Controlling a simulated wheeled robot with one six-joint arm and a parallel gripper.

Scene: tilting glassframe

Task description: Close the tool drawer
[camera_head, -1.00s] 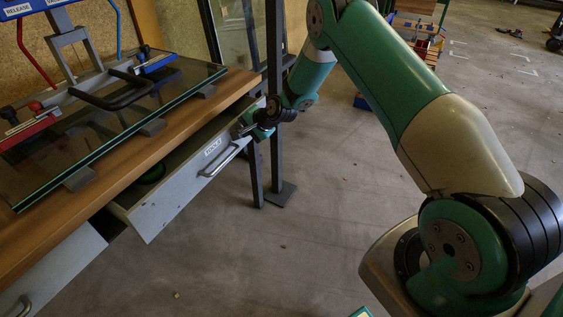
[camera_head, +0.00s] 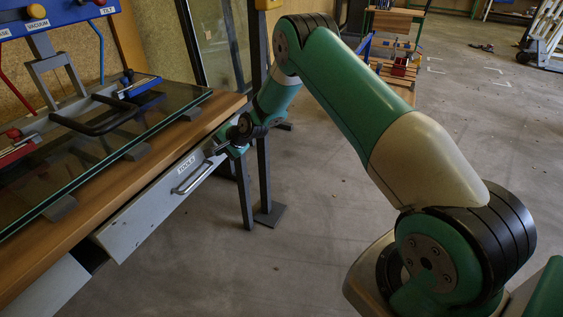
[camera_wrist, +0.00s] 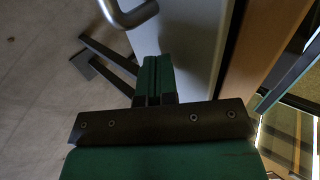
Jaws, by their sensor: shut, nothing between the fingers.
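The tool drawer (camera_head: 146,214) has a grey front with a "TOOLS" label and a metal bar handle (camera_head: 192,178). In the head view its front now sits close to the wooden bench edge, and I cannot tell whether a small gap is left. My gripper (camera_head: 211,150) is at the far end of the drawer front, beyond the handle. In the wrist view my gripper (camera_wrist: 154,62) has its green fingers together, shut and empty, at the pale drawer front (camera_wrist: 190,40). The handle (camera_wrist: 128,14) shows left of the fingertips. Whether the fingertips touch the front is unclear.
The wooden bench (camera_head: 100,190) carries a glass pane (camera_head: 110,150) and a black frame handle (camera_head: 108,112). A dark post (camera_head: 263,170) on a floor plate stands just past my gripper. Another grey drawer (camera_head: 45,290) is at lower left.

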